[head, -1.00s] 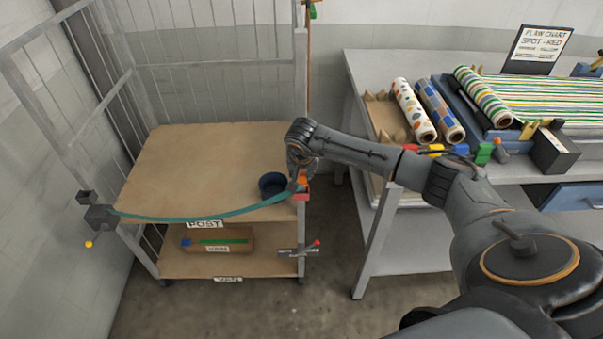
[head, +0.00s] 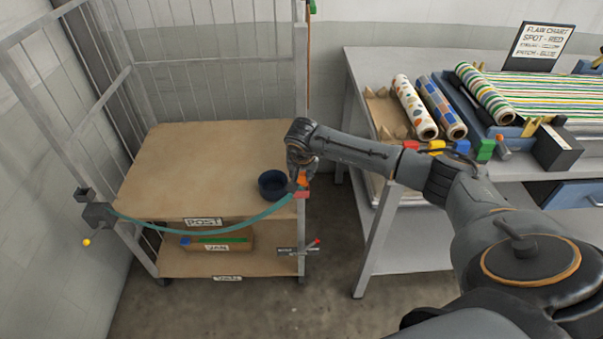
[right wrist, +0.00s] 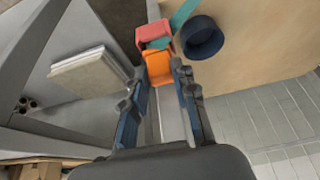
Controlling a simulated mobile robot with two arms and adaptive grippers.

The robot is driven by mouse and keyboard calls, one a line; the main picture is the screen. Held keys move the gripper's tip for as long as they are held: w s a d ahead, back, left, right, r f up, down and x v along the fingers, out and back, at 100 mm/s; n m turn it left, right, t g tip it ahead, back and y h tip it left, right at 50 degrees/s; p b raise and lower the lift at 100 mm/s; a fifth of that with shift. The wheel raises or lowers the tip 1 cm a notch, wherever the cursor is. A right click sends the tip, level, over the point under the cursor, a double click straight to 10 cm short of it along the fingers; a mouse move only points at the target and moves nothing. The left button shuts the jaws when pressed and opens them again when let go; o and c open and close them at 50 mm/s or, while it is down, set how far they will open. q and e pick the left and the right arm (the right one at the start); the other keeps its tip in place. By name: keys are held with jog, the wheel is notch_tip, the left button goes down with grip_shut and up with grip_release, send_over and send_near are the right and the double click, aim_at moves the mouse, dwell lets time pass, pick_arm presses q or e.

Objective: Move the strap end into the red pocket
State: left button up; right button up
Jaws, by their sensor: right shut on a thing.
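The teal strap (head: 200,231) hangs in a sagging curve across the cart's front, from a dark box on the left post to the right front corner. Its orange end piece (right wrist: 157,68) is between the fingers of my right gripper (right wrist: 161,76), which is shut on it. In the head view the orange piece (head: 302,178) shows just above the red pocket (head: 302,194). In the right wrist view the red pocket (right wrist: 153,35) is right beside the orange piece, with a bit of teal showing at it. I cannot tell how deep the end sits. My left gripper is out of view.
A dark blue round cup (head: 272,184) stands on the cart's upper shelf (head: 200,165), close left of my gripper. The lower shelf holds a box (head: 235,238). A grey bench (head: 365,190) with patterned rolls stands to the right. Wire mesh closes the cart's back and left.

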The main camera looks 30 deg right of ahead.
jog(key=shift+f, duration=0.2)
jog(key=o, duration=1)
jog(key=shift+o, duration=0.2)
jog(key=v, duration=1.2)
